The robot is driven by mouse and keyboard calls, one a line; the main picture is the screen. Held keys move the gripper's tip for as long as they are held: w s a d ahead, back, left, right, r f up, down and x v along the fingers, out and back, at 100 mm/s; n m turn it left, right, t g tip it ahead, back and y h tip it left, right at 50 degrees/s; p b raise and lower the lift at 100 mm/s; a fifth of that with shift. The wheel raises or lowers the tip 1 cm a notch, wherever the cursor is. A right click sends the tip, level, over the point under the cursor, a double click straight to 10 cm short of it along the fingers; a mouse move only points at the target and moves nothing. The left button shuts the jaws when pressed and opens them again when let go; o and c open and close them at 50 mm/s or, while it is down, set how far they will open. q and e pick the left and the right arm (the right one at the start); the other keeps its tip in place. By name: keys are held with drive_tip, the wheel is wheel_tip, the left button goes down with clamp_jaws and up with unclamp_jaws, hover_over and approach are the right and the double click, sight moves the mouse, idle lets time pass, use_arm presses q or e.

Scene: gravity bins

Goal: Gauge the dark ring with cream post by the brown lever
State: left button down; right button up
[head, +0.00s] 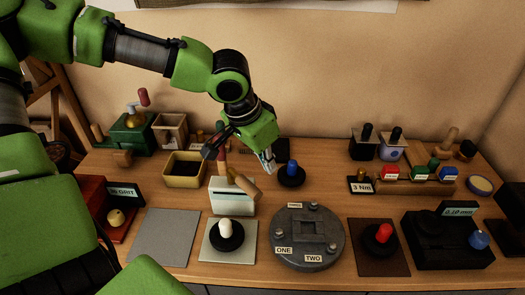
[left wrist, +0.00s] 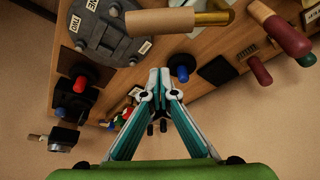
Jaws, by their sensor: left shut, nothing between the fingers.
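The dark ring with cream post (head: 226,236) sits upright on a light square pad at the front, left of the round grey fixture. My left gripper (head: 269,168) is shut and empty, above the table at the back, beside a dark ring with blue post (head: 291,172). Its shut fingers also show in the left wrist view (left wrist: 158,76), with the blue post (left wrist: 182,70) close by. A brown wooden handle (head: 243,185) lies angled over a white box (head: 232,203); I cannot tell whether it is the brown lever. My right gripper is not in view.
The round grey fixture (head: 330,250) stands front centre. A dark ring with red post (head: 378,238) is on a brown pad. A black gauge with a display (head: 460,210) and blue knob stands right. A bare grey pad (head: 165,237) lies left. Bins (head: 183,182) and posts line the back.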

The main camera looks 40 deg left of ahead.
sight(242, 187)
use_arm(q)
drive_tip(key=s, duration=0.1)
drive_tip(key=s+f+p, duration=0.1)
drive_tip(key=s+a+f, duration=0.1)
drive_tip(key=shift+s, duration=0.2)
drive_tip(key=shift+r, duration=0.1)
idle(0.3)
